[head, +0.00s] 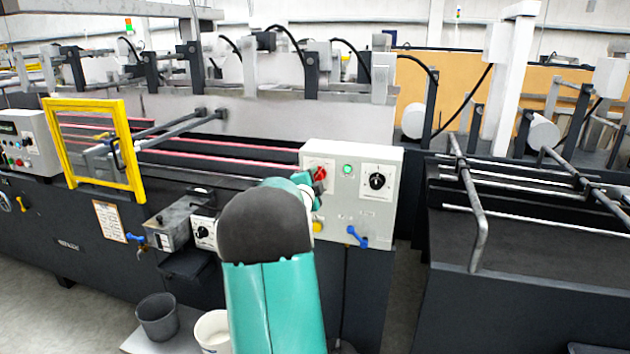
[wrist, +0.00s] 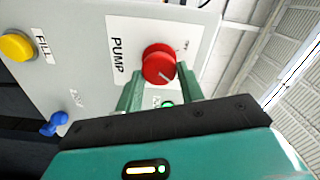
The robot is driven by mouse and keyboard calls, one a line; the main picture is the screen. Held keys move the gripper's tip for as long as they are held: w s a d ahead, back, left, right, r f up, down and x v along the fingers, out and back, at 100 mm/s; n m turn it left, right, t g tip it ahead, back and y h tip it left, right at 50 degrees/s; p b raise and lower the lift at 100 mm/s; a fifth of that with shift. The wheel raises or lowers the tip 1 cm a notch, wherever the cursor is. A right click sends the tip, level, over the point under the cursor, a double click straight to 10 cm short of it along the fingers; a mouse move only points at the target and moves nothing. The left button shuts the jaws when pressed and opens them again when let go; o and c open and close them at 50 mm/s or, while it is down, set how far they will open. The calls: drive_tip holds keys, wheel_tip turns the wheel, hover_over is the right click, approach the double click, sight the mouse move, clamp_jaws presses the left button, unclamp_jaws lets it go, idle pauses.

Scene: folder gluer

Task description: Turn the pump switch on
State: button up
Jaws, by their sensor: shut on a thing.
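The pump switch is a red round knob (wrist: 158,62) on a pale plate labelled PUMP in the wrist view. In the head view the red knob (head: 320,173) sits at the upper left of the grey control box (head: 340,213). My gripper (wrist: 158,75) has one green finger on each side of the knob and is shut on it. In the head view my gripper (head: 304,182) is at the box's left part and mostly hidden behind my arm. A pale pointer mark shows on the knob, but I cannot tell its setting.
The box also has a green button (head: 347,171), a black dial (head: 377,181), a blue handle (head: 357,238) and a yellow button (wrist: 17,46) labelled FILL. A yellow frame guard (head: 136,150) stands to the left. Buckets (head: 157,318) stand below.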

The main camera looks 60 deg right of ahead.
drive_tip(key=o, duration=1)
drive_tip(key=shift+c, duration=0.2)
drive_tip(key=shift+a, duration=0.15)
drive_tip(key=s+a, duration=0.2)
drive_tip(key=a, duration=1.1)
drive_tip(key=shift+a, duration=0.2)
